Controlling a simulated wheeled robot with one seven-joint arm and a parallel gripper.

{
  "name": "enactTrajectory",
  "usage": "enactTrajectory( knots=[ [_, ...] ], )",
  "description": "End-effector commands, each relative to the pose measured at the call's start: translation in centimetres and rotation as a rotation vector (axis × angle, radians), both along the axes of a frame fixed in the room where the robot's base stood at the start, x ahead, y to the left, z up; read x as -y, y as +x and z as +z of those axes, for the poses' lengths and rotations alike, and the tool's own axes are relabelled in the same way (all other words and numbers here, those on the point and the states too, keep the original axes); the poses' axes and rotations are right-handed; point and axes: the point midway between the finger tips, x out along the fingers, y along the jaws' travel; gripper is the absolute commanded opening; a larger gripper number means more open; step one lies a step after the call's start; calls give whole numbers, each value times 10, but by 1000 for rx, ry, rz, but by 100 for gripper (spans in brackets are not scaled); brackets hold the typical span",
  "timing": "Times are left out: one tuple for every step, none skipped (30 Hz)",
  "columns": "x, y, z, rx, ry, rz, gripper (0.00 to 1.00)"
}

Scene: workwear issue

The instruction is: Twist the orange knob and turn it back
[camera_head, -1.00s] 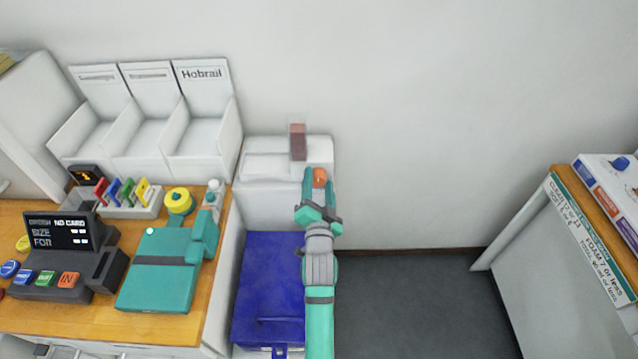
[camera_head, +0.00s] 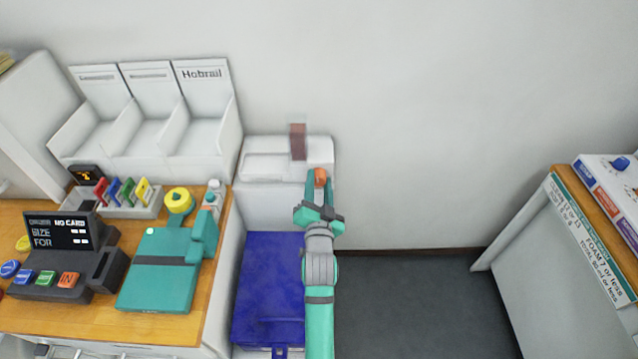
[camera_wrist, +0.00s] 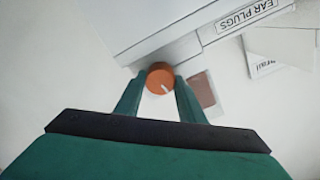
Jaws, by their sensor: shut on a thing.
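The orange knob (camera_head: 320,177) is on the white ear-plug dispenser (camera_head: 262,190) against the wall. In the wrist view the round orange knob (camera_wrist: 160,77) carries a white pointer mark that points down and to the right. My gripper (camera_head: 320,181) reaches up to it from below in the head view. Its two green fingers are shut on the knob, one on each side, as the wrist view also shows for my gripper (camera_wrist: 158,85). The fingers hide part of the knob's sides.
A brown block (camera_head: 298,142) stands out at the dispenser's top, close to the knob. A blue-lidded bin (camera_head: 268,285) is below the dispenser. A wooden counter (camera_head: 110,325) with devices is at left. Open floor lies to the right, before another counter.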

Motion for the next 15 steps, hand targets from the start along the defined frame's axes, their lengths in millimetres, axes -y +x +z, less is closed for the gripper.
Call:
enactTrajectory(
  knots=[
    [0, 0, 0, 0, -35, 0, 13],
    [0, 0, 0, 0, -60, 0, 13],
    [0, 0, 0, 0, -95, 0, 13],
    [-1, 0, 0, 0, -122, 0, 13],
    [-1, 0, 0, 0, -150, 0, 13],
    [-1, 0, 0, 0, -188, 0, 13],
    [-1, 0, 0, 0, -217, 0, 13],
    [-1, 0, 0, 0, -246, 0, 13],
    [-1, 0, 0, 0, -284, 0, 13],
    [-1, 0, 0, 0, -313, 0, 13],
    [-1, 0, 1, 0, -342, 0, 13],
    [-1, 0, 1, 0, -379, 0, 13],
    [-1, 0, 1, 0, -408, 0, 13],
    [-1, 0, 1, 0, -437, 0, 13],
    [-1, 0, 1, 0, -475, 0, 13]
  ],
)
